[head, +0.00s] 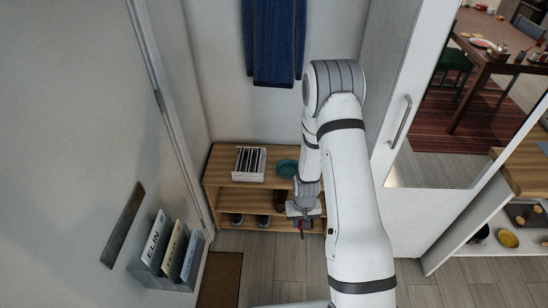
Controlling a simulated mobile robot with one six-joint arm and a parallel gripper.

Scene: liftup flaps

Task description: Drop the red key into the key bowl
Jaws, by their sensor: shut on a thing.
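The key bowl looks to be the round teal bowl (286,169) on the top of the low wooden shelf unit, partly hidden by my arm. My gripper (302,217) is in front of the shelf unit, lower in the picture than the bowl and slightly right of it. It is shut on the red key (301,225), of which only a tiny red bit shows below the fingers. The key is apart from the bowl. The exact grip on it is too small to tell.
A white slatted box (249,163) stands left of the bowl on the shelf unit (222,165). Shoes sit on its lower shelf. A white door with a handle (401,122) is at right. A letter holder (172,262) is at lower left. Floor in front is clear.

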